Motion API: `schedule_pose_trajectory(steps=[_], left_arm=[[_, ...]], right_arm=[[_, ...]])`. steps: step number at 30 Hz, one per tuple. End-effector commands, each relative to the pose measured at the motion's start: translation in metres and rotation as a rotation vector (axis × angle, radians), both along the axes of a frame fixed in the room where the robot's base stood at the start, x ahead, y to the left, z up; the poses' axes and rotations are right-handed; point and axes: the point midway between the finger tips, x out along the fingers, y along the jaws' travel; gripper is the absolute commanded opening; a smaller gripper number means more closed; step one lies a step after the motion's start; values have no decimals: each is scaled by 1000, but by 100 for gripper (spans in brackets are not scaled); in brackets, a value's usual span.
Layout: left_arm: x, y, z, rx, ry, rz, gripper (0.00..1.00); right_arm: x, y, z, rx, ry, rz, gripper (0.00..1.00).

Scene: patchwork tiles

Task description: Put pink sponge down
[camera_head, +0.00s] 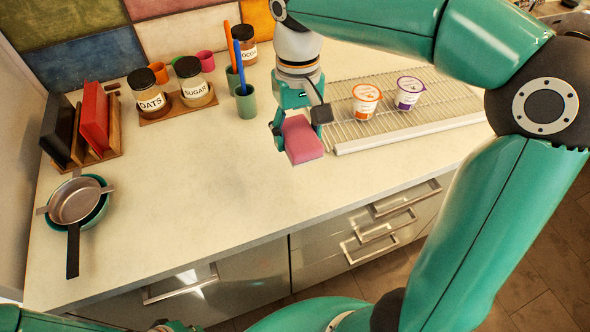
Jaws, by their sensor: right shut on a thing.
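The pink sponge (303,141) is in the camera_head view, near the middle of the counter (210,176). My right gripper (297,132) points down and is shut on the sponge. The sponge sits at the left end of the wire rack; I cannot tell whether it touches the counter or hangs just above it. Part of the sponge is hidden by the fingers. My left gripper does not show; only green parts of my body appear at the bottom edge.
A wire rack (437,121) holds an orange-labelled cup (365,101) and a purple-labelled cup (408,93). Green cups with utensils, jars labelled OATS (149,96) and SUGAR (193,83), and a pan (75,203) stand farther left. The counter's middle and front left are clear.

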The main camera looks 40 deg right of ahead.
Motion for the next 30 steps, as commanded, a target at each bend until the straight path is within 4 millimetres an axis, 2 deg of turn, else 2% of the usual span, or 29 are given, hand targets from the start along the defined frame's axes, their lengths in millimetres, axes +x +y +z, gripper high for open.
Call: schedule_pose_trajectory(steps=[1, 3, 7, 14, 22, 30], left_arm=[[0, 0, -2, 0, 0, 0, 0], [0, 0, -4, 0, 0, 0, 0], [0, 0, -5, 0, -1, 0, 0], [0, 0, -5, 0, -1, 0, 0], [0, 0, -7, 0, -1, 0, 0], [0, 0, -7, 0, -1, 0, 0]], right_arm=[[-1, -1, -16, -1, 6, -3, 6], [-2, -1, -33, 0, 5, -4, 6], [-2, -2, -57, 0, 3, -5, 6], [-1, -2, -74, 0, 0, -5, 6], [-1, -2, -108, 0, 2, -5, 6], [-1, -2, -112, 0, -1, -5, 6]])
